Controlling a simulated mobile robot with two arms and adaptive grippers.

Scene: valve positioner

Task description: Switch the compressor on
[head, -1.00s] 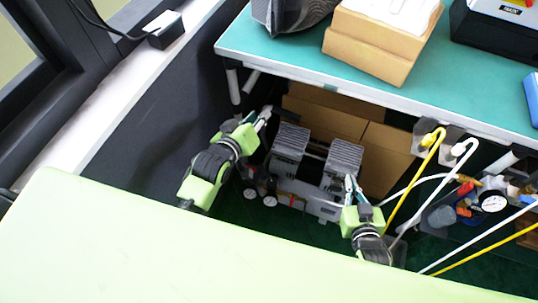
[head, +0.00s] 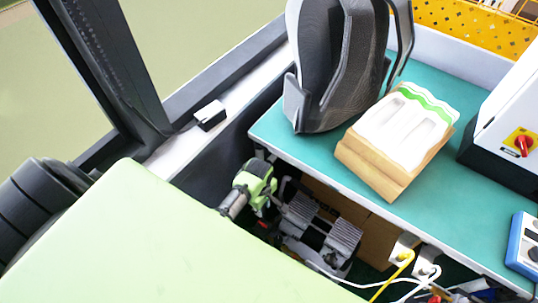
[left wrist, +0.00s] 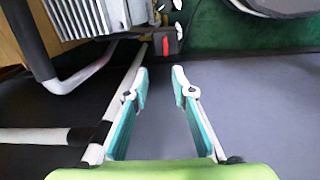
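The compressor (head: 318,232), grey with two ribbed blocks, sits on the floor under the teal bench and is partly hidden by my light green body panel. In the left wrist view its ribbed grey side (left wrist: 85,18) shows at upper left. A small black box with a red switch (left wrist: 166,44) shows beyond my fingertips. My left gripper (left wrist: 161,75) is open and empty, its two teal-sided fingers apart, short of the box. In the head view my left arm's green gripper body (head: 258,178) is left of the compressor, its fingers unclear. My right gripper is not in view.
The teal bench (head: 290,128) overhangs the compressor. A bench leg and white tubes (left wrist: 45,137) stand left of my left fingers. Cardboard boxes (head: 375,243) are behind the compressor. Grey floor lies open below and right of my left fingers.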

